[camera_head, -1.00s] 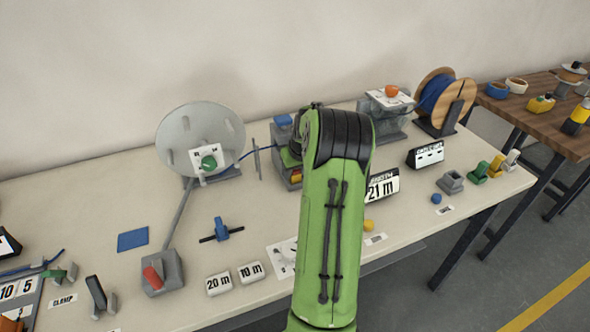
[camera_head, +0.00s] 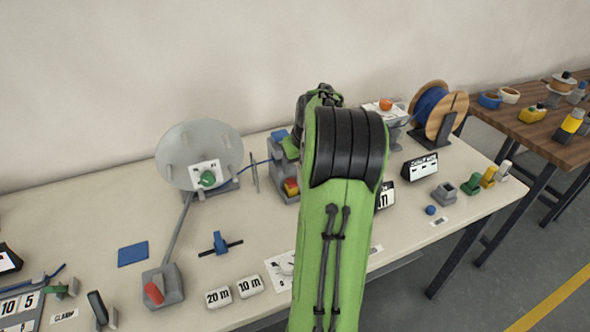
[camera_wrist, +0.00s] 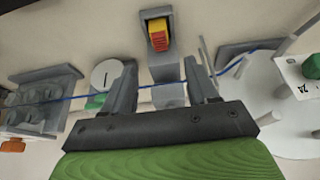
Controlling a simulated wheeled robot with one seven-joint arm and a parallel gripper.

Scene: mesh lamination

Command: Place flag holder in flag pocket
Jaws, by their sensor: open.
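I cannot tell for certain which piece is the flag holder or which is the flag pocket. A grey open-topped socket (camera_head: 443,193) stands at the table's right end, beside small upright green (camera_head: 471,184), yellow (camera_head: 489,177) and white (camera_head: 503,170) pieces. My gripper (camera_wrist: 163,76) is open in the wrist view, with nothing clamped between its fingers. A blue cable (camera_wrist: 67,98) runs across behind the fingers. A grey block with a yellow and red piece (camera_wrist: 159,34) lies beyond the fingertips. In the head view my arm hides the gripper.
A grey disc (camera_head: 184,145) with a green knob stands at the back left. A blue cable spool (camera_head: 438,110) stands at the back right.

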